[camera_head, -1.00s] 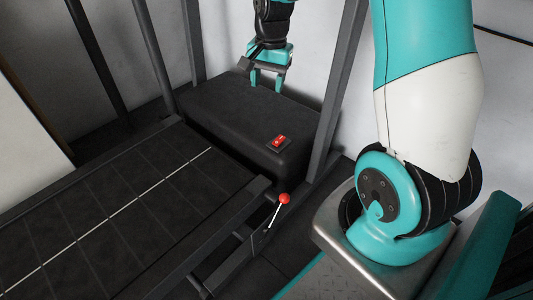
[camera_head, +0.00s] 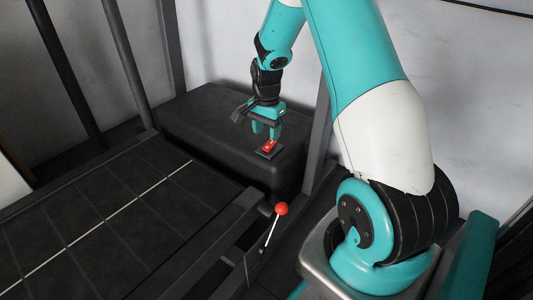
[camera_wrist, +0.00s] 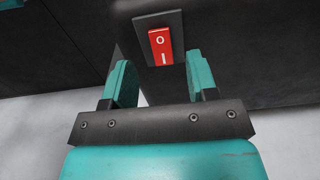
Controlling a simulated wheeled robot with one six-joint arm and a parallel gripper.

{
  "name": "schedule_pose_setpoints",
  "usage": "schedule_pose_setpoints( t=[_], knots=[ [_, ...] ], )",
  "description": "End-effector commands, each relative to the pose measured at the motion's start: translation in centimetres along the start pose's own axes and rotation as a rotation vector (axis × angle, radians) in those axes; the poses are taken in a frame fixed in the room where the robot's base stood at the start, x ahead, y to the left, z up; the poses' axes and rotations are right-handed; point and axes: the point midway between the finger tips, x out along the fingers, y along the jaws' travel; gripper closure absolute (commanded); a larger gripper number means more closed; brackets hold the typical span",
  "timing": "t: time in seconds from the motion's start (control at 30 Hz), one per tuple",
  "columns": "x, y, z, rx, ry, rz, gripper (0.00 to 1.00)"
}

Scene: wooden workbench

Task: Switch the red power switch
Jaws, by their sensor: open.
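The red power switch (camera_head: 269,146) is a rocker in a dark square plate on top of a black box (camera_head: 215,130). It also shows in the wrist view (camera_wrist: 161,46), marked "O" and "I", just beyond the fingertips and between them, slightly right of middle. My gripper (camera_head: 266,130) points down over the switch, its teal fingers close to it. In the wrist view my gripper (camera_wrist: 160,75) is open with nothing between the fingers. I cannot tell whether a fingertip touches the switch.
A lever with a red ball knob (camera_head: 281,208) stands at the near side of the dark tiled platform (camera_head: 90,220). A dark upright post (camera_head: 320,130) rises right of the box. Other posts stand at the left. The box top left of the switch is clear.

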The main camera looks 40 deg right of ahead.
Motion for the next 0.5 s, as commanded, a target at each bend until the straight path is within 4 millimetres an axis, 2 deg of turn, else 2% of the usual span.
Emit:
schedule_pose_setpoints(
  t=[0.03,0.2,0.5],
  knots=[
    [1.8,0.0,0.0,0.0,-0.001,0.002,0.47],
    [4.2,0.0,0.0,-0.001,-0.001,0.001,0.47],
    [5.2,0.0,0.0,-0.001,0.0,0.0,0.47]
  ],
)
